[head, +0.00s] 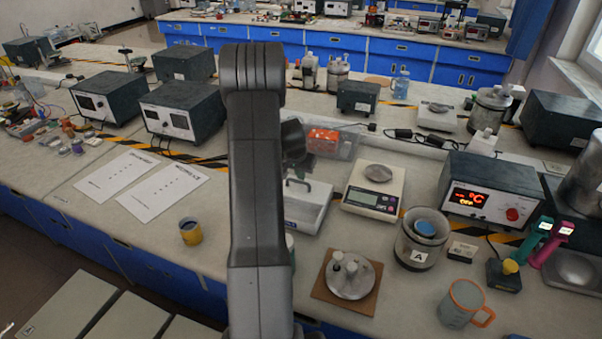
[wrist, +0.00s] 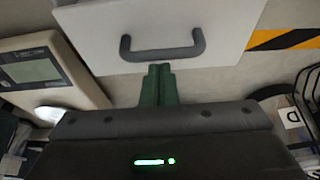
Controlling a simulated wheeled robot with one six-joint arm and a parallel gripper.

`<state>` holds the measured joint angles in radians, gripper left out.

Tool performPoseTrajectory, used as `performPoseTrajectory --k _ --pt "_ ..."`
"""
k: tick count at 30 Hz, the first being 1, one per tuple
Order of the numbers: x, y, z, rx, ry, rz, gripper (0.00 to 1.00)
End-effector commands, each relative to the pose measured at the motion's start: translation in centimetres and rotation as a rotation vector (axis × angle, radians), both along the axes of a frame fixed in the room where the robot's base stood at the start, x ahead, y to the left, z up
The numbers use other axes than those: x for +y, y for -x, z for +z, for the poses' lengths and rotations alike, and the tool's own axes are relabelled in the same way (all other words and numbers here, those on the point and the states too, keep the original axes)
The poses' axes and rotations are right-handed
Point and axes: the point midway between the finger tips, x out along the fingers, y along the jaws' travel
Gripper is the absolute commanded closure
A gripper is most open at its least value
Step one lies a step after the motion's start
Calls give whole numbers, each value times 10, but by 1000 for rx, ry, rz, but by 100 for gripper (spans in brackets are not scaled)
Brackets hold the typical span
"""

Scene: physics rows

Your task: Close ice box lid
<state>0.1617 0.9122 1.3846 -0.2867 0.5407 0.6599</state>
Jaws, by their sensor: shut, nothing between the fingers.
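The ice box is a white box (head: 308,210) with a grey handle, right of my arm in the head view; my arm hides its left part. In the wrist view a white panel (wrist: 190,18) with a dark grey handle (wrist: 163,52) fills the top. I cannot tell how far the lid stands open. My gripper (wrist: 158,70) shows as two green fingers, pressed together and empty. Their tips point at the middle of the handle and appear just short of it; contact is unclear. In the head view the fingers are hidden.
A balance (head: 373,190) stands close right of the box. A clear bin (head: 345,143) with a red item is behind it. A round metal piece with weights (head: 350,275) sits on a brown board in front.

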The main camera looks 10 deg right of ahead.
Motion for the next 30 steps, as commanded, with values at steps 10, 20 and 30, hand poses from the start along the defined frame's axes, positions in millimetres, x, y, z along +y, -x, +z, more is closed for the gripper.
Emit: performPoseTrajectory --k 10,20,30 --pt "20 28 -5 -1 0 1 100" --pt "47 69 -3 0 0 1 100" --pt "53 78 0 3 -1 0 100"
